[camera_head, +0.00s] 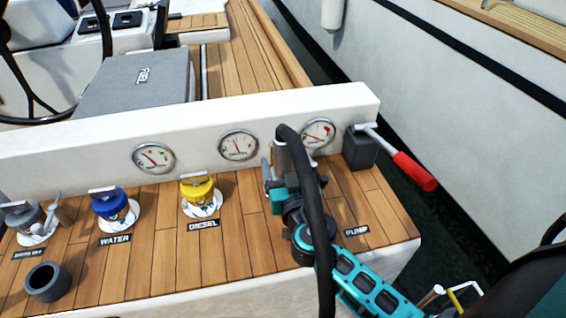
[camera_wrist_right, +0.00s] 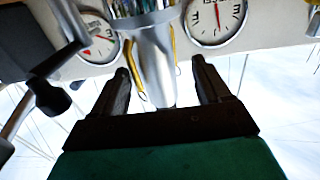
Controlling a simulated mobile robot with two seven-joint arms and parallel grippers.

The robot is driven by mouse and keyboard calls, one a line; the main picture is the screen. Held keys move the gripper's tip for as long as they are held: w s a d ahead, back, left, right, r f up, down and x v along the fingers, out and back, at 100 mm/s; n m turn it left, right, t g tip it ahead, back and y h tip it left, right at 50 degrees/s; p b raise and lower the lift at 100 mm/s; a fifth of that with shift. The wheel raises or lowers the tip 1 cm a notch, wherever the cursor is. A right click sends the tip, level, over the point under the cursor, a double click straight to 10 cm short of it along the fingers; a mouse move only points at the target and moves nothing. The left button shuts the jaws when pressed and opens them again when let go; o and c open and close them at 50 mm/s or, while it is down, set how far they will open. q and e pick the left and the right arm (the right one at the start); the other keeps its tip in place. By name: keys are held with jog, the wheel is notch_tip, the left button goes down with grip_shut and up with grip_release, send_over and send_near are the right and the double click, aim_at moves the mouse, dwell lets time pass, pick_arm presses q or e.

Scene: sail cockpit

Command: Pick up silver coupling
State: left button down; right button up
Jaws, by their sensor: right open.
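The silver coupling (camera_head: 281,156) is upright in front of the right-hand gauges, partly hidden by a thick black hose and my right gripper. In the right wrist view the silver coupling (camera_wrist_right: 155,50) is a shiny tapered body with yellow strips at its sides. My right gripper (camera_head: 278,182) is at its lower part. In the wrist view the right gripper (camera_wrist_right: 161,68) is open, with one dark finger on either side of the coupling. Gaps show beside both fingers, and I cannot tell whether either touches. My left gripper is not in view.
The black hose (camera_head: 316,220) arches over my right arm. A diesel filler with yellow cap (camera_head: 197,189), a water filler with blue cap (camera_head: 110,204) and a grey cup (camera_head: 46,281) stand on the wooden deck. A red-handled lever (camera_head: 414,171) sticks out at right.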

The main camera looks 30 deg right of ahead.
jog(key=x, duration=0.1)
jog(key=p+x, duration=0.1)
jog(key=x, duration=0.2)
jog(key=shift+w+d+r+p, duration=0.2)
jog(key=shift+d+r+p, duration=0.1)
jog(key=shift+r+p, duration=0.05)
jog(key=shift+w+f, duration=0.1)
jog(key=shift+w, duration=0.25)
jog(key=c, duration=0.4)
grip_shut()
jog(key=shift+r, duration=0.2)
